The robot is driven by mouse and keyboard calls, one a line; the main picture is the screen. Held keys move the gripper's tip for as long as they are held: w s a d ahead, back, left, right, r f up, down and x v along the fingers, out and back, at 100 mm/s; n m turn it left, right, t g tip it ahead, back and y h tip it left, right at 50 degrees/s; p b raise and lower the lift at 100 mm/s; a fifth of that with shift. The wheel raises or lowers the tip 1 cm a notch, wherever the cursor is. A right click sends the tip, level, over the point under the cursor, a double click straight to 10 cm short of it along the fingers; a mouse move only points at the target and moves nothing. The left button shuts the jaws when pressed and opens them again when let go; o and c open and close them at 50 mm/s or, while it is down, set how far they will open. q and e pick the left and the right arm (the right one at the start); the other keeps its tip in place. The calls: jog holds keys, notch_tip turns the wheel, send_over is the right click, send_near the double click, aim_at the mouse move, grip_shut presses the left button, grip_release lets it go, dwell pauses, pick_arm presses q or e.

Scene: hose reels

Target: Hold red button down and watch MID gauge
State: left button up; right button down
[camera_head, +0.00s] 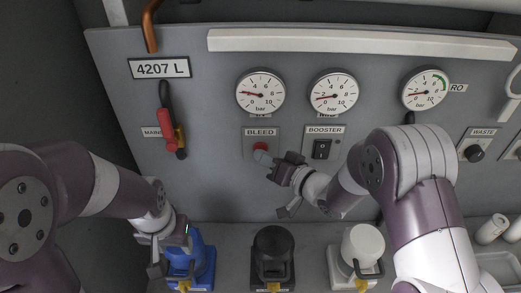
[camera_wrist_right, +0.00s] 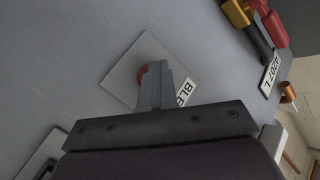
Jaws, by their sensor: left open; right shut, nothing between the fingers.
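The red button (camera_head: 260,147) sits on the BLEED plate of the grey panel. My right gripper (camera_head: 262,157) is shut and empty, its fingertips at the button and covering part of it. In the right wrist view the button's red edge (camera_wrist_right: 143,74) shows beside the shut fingers (camera_wrist_right: 156,85); I cannot tell how far it is pressed. The middle gauge (camera_head: 334,92) has its needle pointing left, near 2; its label is too hidden to read. My left gripper (camera_head: 168,256) is open, low by the blue-bodied device.
Two more gauges, left (camera_head: 261,92) and right (camera_head: 425,88), flank the middle one. A red-handled lever (camera_head: 167,118) and a BOOSTER switch (camera_head: 321,149) are on the panel. Blue (camera_head: 203,262), black (camera_head: 273,255) and white (camera_head: 361,246) devices stand below.

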jog(key=shift+s, duration=0.1)
dwell(0.4)
jog(key=shift+s, duration=0.85)
jog(key=s+p, duration=0.1)
jog(key=s, duration=0.4)
dwell(0.3)
